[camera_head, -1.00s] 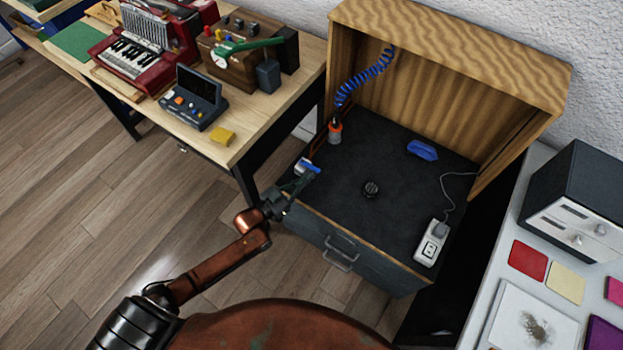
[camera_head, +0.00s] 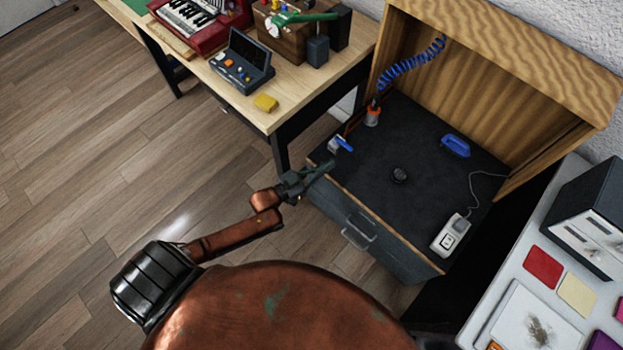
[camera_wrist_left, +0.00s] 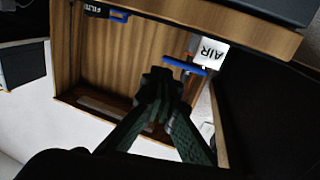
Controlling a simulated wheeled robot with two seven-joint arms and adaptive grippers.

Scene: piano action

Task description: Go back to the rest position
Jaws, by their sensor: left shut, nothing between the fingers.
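My left gripper (camera_head: 322,172) is shut and empty in the head view, at the front left edge of the dark-topped cabinet (camera_head: 400,205). In the left wrist view its green fingers (camera_wrist_left: 160,100) meet at the tips. A white piece with a blue bar (camera_head: 340,144) sits at the cabinet's left edge, a little beyond the fingertips. In the left wrist view, a white block marked "AIR" (camera_wrist_left: 210,54) lies beyond the fingers, with a blue bar beside it. My right gripper is not in view.
A wooden table (camera_head: 290,112) stands at the left. A pale table (camera_head: 508,292) stands at the right. Floor between is clear.

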